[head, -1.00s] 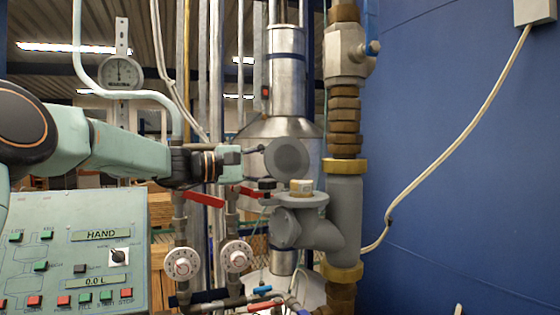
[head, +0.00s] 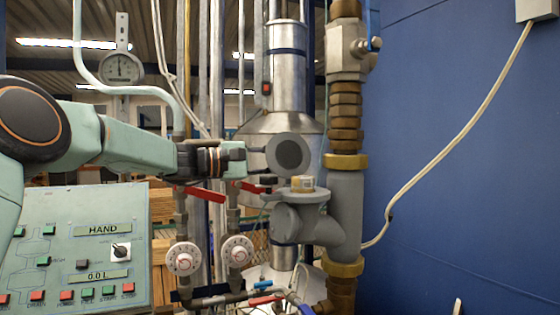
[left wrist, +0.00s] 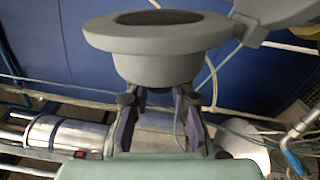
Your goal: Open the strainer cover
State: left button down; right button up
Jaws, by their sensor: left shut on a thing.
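The strainer cover (head: 289,153) is a round grey piece with a darker round face. It is in the grip of my left gripper (head: 250,156), which comes in from the left. In the left wrist view the cover (left wrist: 155,70) is a flanged, hollow cup, and my left gripper (left wrist: 158,100) is shut on its lower part. The grey strainer body (head: 330,228) is below and right of the cover in the head view. Its upper flange (head: 320,195) carries a small tan, brass-like piece (head: 303,183). My right gripper is not in view.
A thick vertical pipe with brass fittings (head: 346,130) stands right of the cover. Red-handled valves (head: 202,193) and two white dials (head: 237,251) are below the left arm. The control panel (head: 140,215) stands at lower left. Open blue wall (head: 460,180) is at right.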

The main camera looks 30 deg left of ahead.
pick_arm(q)
jog(key=shift+f, duration=0.1)
dwell(0.4)
jog(key=m+b, duration=0.1)
jog(key=b, duration=0.1)
jog(key=m+b, duration=0.1)
jog(key=b, duration=0.1)
jog(key=shift+s+d+r, duration=0.25)
jog(key=shift+d+r, duration=0.1)
jog(key=shift+d+r+m+b, duration=0.1)
jog(key=shift+r+m+b, duration=0.1)
jog(key=shift+m+b, duration=0.15)
jog(key=c, duration=1.6)
grip_release()
jog(key=shift+s, duration=0.1)
jog(key=o, duration=0.4)
jog(key=shift+s+r, duration=0.15)
jog(key=shift+r, duration=0.1)
jog(key=shift+o, duration=0.2)
